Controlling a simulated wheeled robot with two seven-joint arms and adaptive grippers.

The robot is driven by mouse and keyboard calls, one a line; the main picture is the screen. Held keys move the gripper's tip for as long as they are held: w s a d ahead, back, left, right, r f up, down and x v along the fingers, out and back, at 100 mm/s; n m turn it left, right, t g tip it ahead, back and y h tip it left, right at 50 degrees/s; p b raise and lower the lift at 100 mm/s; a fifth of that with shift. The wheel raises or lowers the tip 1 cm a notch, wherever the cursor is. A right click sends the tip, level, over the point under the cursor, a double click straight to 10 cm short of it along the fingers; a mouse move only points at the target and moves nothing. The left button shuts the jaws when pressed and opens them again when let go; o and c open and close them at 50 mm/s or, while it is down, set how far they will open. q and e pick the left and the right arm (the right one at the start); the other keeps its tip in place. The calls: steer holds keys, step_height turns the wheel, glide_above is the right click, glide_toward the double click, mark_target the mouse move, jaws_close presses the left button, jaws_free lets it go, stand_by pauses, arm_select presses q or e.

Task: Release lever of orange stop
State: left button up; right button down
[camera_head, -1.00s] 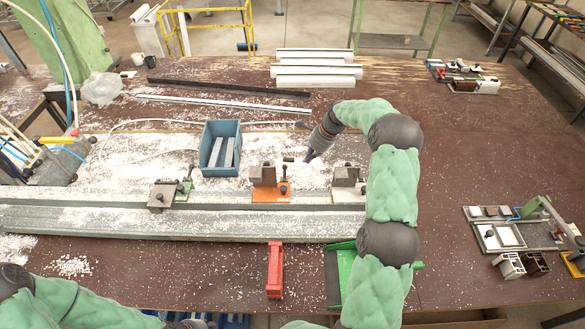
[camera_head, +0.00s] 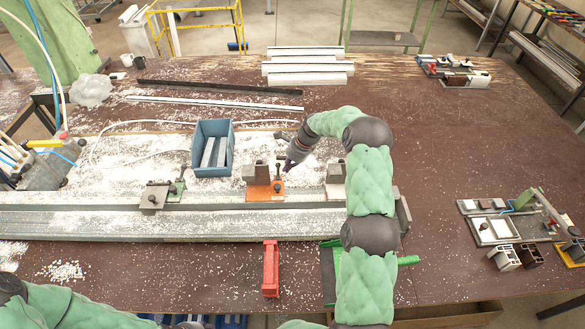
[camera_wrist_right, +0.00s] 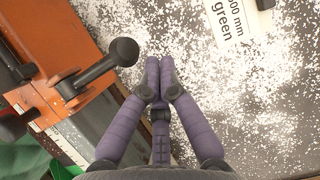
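The orange stop (camera_head: 265,192) sits on the long grey profile rail (camera_head: 100,222), with a grey-brown block on it. Its lever, dark with a round knob (camera_head: 279,168), stands up at the stop's right side. In the right wrist view the lever (camera_wrist_right: 100,68) reaches from the orange body (camera_wrist_right: 50,50) towards the fingers. My right gripper (camera_head: 290,162) is just right of the knob. In the wrist view its purple fingers (camera_wrist_right: 160,75) are together, with nothing seen between them, beside the knob and apart from it.
A green stop (camera_head: 177,188) stands left on the rail, and a white stop (camera_head: 335,190) stands right, partly behind my arm. A blue bin (camera_head: 213,165) is behind the rail. A red block (camera_head: 271,268) lies in front. White chips cover the bench. A label (camera_wrist_right: 228,18) lies near the fingers.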

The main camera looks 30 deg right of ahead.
steer(key=shift+w+a+r, duration=0.1)
steer(key=shift+a+r, duration=0.25)
steer(key=shift+r, duration=0.2)
steer(key=shift+r+t+h+b, duration=0.4)
steer(key=shift+r+t+b, duration=0.25)
steer(key=shift+t, duration=0.25)
steer(key=shift+s+a+r+n+t+h+b, duration=0.2)
steer(key=shift+s+r+t+h+b, duration=0.15)
steer(key=shift+r+t+b, duration=0.3)
steer(key=shift+s+a+r+n+t+h+b, duration=0.25)
steer(key=shift+r+t+b, duration=0.2)
steer(key=shift+r, duration=0.35)
steer(key=shift+s+a+r+n+t+h+b, duration=0.15)
steer(key=shift+s+r+t+h+b, duration=0.25)
steer(key=shift+r+t+b, duration=0.25)
steer(key=shift+r, duration=0.15)
steer(key=v, duration=1.2)
